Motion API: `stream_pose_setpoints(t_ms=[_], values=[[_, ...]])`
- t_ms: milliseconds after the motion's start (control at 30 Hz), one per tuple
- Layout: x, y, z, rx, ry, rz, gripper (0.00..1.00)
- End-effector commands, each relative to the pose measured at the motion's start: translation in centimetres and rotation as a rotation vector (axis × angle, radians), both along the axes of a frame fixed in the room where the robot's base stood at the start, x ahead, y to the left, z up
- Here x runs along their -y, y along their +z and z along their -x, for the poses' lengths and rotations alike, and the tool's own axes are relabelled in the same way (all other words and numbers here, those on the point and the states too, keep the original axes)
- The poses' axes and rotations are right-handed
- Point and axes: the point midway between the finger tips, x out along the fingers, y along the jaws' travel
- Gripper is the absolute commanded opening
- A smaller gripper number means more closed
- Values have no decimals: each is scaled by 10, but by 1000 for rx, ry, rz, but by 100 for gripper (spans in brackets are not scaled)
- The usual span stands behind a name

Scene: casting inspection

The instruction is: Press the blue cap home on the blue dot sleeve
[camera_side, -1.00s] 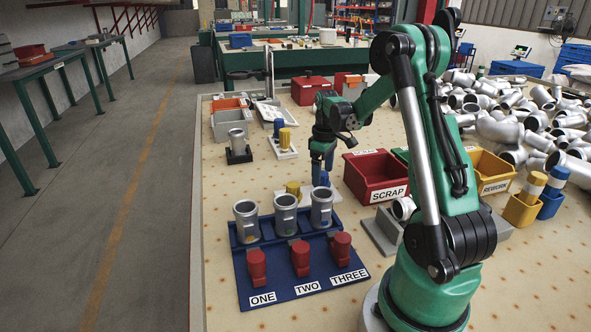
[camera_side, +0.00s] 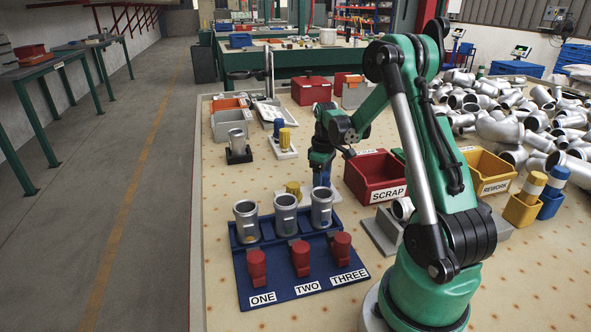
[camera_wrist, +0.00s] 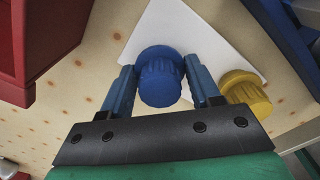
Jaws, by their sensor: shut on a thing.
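My gripper (camera_wrist: 163,88) has its blue fingers on either side of a ribbed blue cap (camera_wrist: 160,80), shut on it, low over a white card (camera_wrist: 190,35). In the side view my gripper (camera_side: 321,180) is down behind the row of sleeves, which hide its tips and the cap. Three silver sleeves, at left (camera_side: 246,222), middle (camera_side: 285,214) and right (camera_side: 322,208), stand upright and open-topped in the blue fixture (camera_side: 285,277). I cannot make out a blue dot on any of them. A yellow cap (camera_wrist: 246,92) sits just right of the held cap in the wrist view.
Red clamps (camera_side: 300,257) stand in front of the sleeves. The red SCRAP bin (camera_side: 376,185) is right of my gripper, the yellow REWORK bin (camera_side: 485,175) further right. Behind stand a sleeve on a black block (camera_side: 238,157) and another capped card (camera_side: 283,152).

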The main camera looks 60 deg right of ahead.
Motion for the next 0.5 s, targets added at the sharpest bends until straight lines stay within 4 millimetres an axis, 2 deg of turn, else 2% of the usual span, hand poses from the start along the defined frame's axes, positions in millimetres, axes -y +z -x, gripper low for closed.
stream_pose_setpoints(t_ms=[167, 267, 367, 500], values=[[0, 7, 0, 0, 0, 0, 6], [0, 19, 0, 0, 0, 0, 6], [0, 39, 0, 0, 0, 0, 6], [0, 80, 0, 0, 0, 0, 6]])
